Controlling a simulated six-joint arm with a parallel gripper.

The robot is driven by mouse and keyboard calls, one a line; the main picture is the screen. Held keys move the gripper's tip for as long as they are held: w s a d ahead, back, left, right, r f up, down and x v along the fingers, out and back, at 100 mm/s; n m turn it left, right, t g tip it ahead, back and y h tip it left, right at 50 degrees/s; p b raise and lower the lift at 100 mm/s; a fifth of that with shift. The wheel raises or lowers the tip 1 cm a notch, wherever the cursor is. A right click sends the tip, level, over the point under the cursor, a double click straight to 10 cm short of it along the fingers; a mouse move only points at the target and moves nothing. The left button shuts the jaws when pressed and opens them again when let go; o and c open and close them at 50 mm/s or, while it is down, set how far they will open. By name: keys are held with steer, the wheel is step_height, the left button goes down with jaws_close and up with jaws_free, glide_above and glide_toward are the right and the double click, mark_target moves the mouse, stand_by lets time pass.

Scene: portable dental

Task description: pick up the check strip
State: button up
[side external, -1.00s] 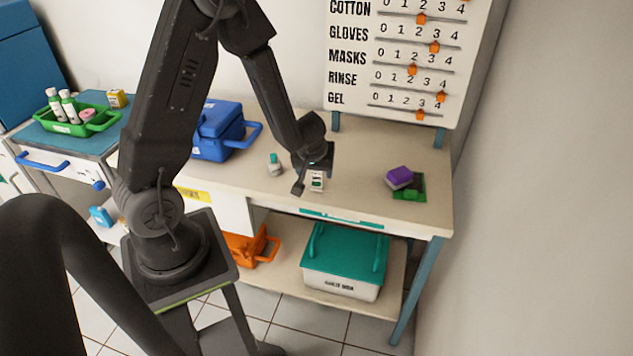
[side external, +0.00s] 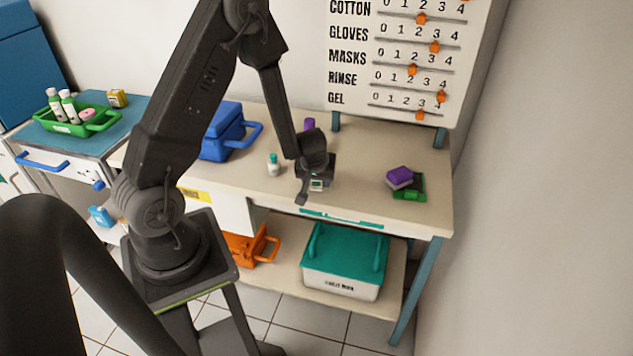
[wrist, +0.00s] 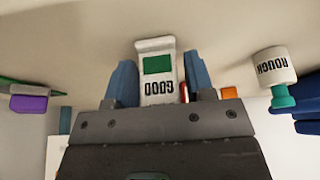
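The check strip (wrist: 157,68) is a white piece with a green square and the word GOOD, upside down in the wrist view. In the side view only a small part of it (side external: 317,184) shows below my gripper, near the front edge of the bench. My gripper (wrist: 160,80) is open, with one blue finger on each side of the strip. A narrow gap shows at the right finger; at the left finger I cannot tell whether it touches. In the side view my gripper (side external: 316,186) is low over the bench top, hiding most of the strip.
A white bottle with a teal cap (side external: 273,166), marked ROUGH in the wrist view (wrist: 273,68), stands left of my gripper. A purple item (side external: 309,124) stands behind. A blue case (side external: 224,135) is at left.

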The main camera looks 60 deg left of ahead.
steer(key=c, duration=0.6)
steer(key=shift+r, duration=0.2)
steer(key=shift+c, duration=0.2)
